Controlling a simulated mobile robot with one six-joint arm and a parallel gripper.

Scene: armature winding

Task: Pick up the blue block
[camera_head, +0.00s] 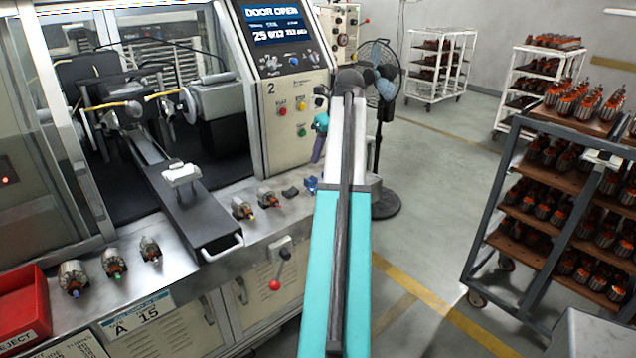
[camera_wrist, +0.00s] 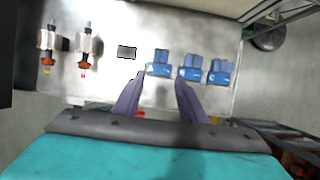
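Three blue blocks stand in a row on the metal bench in the wrist view: a left one (camera_wrist: 158,61), a middle one (camera_wrist: 190,66) and a right one (camera_wrist: 221,70). In the head view a blue block (camera_head: 311,184) shows at the bench's right end; my arm hides the area beside it. My gripper (camera_wrist: 161,77) is open and empty, its purple fingers apart. In the wrist view its fingertips lie just below the left block and beside the middle one; contact is not visible. In the head view the gripper (camera_head: 318,150) is partly hidden behind my arm, above the bench.
A small dark block (camera_wrist: 127,52) and two armatures, one nearer (camera_wrist: 83,46) and one farther left (camera_wrist: 47,45), sit left of the blue blocks. The open machine (camera_head: 290,100) rises behind the bench. A fan (camera_head: 379,80) stands behind my arm.

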